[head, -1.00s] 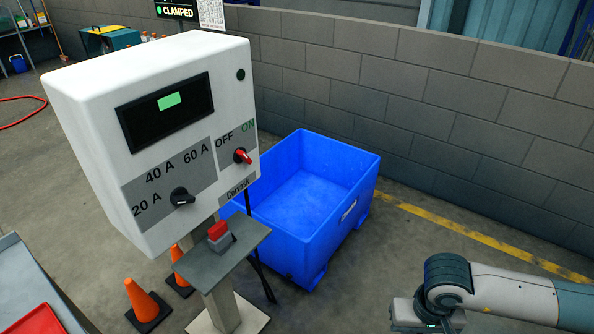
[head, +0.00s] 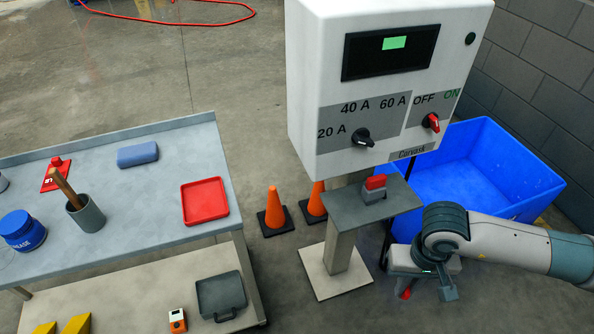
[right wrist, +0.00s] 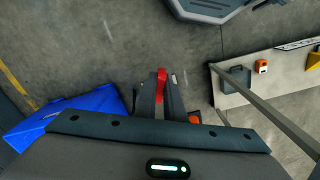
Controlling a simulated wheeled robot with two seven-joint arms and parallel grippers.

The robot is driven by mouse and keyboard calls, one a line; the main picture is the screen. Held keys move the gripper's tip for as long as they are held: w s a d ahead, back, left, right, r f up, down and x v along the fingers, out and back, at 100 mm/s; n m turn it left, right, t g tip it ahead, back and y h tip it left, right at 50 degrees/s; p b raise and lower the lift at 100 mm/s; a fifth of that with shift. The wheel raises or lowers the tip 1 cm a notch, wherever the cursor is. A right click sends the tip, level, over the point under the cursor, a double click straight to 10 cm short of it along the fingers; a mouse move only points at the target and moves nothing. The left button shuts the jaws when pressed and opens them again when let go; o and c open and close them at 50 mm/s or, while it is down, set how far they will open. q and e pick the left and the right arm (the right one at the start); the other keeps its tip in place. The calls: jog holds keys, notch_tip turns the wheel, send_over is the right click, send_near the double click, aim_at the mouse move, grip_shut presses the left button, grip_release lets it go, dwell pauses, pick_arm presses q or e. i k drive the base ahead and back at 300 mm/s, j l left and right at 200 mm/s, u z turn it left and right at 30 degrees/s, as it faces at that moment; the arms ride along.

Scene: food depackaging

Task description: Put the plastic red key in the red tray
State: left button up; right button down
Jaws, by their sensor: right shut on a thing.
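The plastic red key (right wrist: 160,84) is between the fingers of my right gripper (right wrist: 160,100), which is shut on it in the right wrist view. In the head view my right gripper (head: 405,288) is low at the right, beside the control cabinet's stand, with a bit of red (head: 406,294) showing under it. The red tray (head: 205,218) lies flat on the grey table's right end, well left of the gripper, and looks empty. My left gripper is not in view.
The white control cabinet (head: 392,85) on its stand, with a shelf and red button (head: 375,182), stands between gripper and table (head: 150,215). Orange cones (head: 273,212) stand beside the table. A blue bin (head: 480,170) is behind my right arm. A cup (head: 87,215) holds a wooden handle.

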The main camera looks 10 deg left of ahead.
aim_at(204, 202)
jog(key=j, duration=0.9)
jog(key=k+j+u, duration=0.1)
jog(key=j, duration=0.8)
